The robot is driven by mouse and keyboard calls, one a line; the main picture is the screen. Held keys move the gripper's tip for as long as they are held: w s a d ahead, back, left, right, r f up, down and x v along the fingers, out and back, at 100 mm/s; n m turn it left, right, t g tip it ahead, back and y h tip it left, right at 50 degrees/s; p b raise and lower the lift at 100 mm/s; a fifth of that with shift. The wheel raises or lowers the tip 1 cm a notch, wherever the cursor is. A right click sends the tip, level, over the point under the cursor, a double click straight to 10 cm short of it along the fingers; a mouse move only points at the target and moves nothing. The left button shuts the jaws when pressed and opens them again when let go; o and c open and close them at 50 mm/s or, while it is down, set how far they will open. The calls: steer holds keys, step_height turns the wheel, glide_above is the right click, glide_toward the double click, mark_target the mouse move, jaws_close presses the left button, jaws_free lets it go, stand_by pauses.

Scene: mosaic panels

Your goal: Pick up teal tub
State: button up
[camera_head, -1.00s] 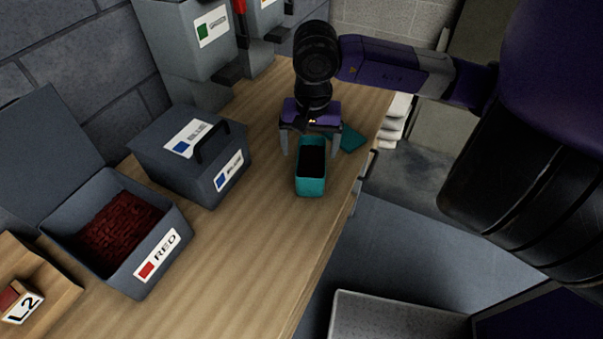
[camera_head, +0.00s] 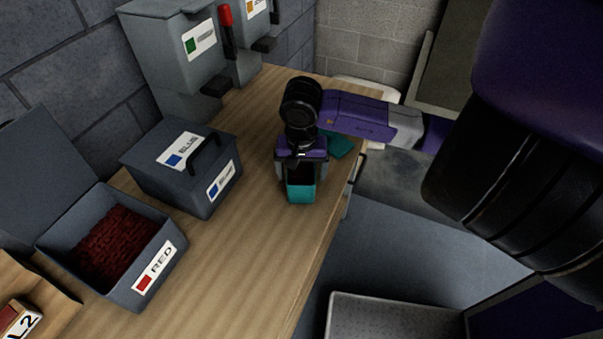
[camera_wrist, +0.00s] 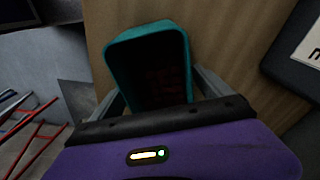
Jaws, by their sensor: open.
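The teal tub (camera_head: 301,193) stands upright on the wooden bench near its right edge. In the wrist view the tub (camera_wrist: 118,50) is open at the top, with dark reddish contents inside. My gripper (camera_head: 301,176) is over the tub with its fingers spread, one on each side. In the wrist view my gripper (camera_wrist: 160,100) shows a finger at the left and right of the tub; its near wall is hidden by my purple gripper body. I cannot tell whether the fingers touch the walls.
A teal lid or flat piece (camera_head: 341,146) lies behind the tub. A closed grey bin with blue labels (camera_head: 199,185) and an open bin labelled RED (camera_head: 128,285) stand to the left. Grey dispensers (camera_head: 170,60) stand at the back. The bench front (camera_head: 240,285) is clear.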

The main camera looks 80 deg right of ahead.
mark_target(302, 181)
jaws_close()
stand_by(0.4)
steer(key=shift+r, duration=0.15)
step_height(302, 181, up, 20)
steer(key=b, duration=0.3)
steer(key=shift+s, duration=0.1)
